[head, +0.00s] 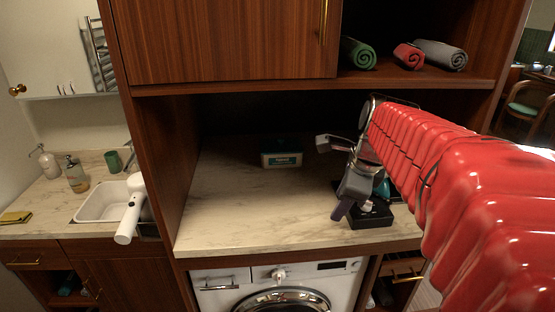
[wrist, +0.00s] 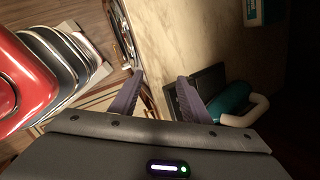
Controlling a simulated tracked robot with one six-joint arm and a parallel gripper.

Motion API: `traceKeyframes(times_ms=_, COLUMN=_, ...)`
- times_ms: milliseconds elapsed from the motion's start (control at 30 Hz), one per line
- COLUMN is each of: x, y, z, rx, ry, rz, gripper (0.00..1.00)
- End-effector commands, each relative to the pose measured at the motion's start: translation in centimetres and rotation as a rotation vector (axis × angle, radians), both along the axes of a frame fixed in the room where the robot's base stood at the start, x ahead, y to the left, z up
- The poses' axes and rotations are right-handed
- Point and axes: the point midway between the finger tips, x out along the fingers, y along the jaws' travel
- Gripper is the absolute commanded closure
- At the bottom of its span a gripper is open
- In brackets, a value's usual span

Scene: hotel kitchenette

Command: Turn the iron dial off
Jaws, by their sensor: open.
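The iron is a teal body (wrist: 226,103) with a pale curved handle (wrist: 256,112), beside a black base (wrist: 208,82) at the right of the wrist view. In the head view the black base (head: 374,218) sits near the counter's front right, with a little teal (head: 384,188) showing behind my gripper. My gripper (head: 354,208) points down in front of the base. In the wrist view my gripper (wrist: 160,78) is open, nothing between its fingers; the right finger overlaps the base. I cannot tell if they touch. No dial can be made out.
A white and teal box (head: 282,159) stands at the back of the marble counter (head: 240,205); the counter's left and middle are clear. A washing machine (head: 275,287) is below. A wooden shelf (head: 300,84) with rolled towels (head: 408,55) hangs above. A sink (head: 103,202) is left.

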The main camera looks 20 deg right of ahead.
Motion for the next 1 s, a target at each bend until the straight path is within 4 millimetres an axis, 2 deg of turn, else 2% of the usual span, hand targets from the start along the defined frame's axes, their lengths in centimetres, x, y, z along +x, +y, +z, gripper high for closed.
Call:
traceKeyframes(times_ms=33, x=0.3, y=-1.5, z=0.0, rx=0.039, ry=-0.002, rz=-0.096, gripper=0.57)
traceKeyframes(times_ms=300, x=1.2, y=-8.3, z=-0.2, rx=0.252, ry=-0.024, rz=-0.613, gripper=0.57)
traceKeyframes(times_ms=500, x=1.3, y=-11.8, z=-0.4, rx=0.359, ry=-0.04, rz=-0.87, gripper=0.57)
traceKeyframes(times_ms=633, x=1.3, y=-12.5, z=-0.4, rx=0.382, ry=-0.044, rz=-0.925, gripper=0.57)
traceKeyframes(times_ms=1000, x=1.3, y=-12.5, z=-0.6, rx=0.383, ry=-0.043, rz=-0.926, gripper=0.57)
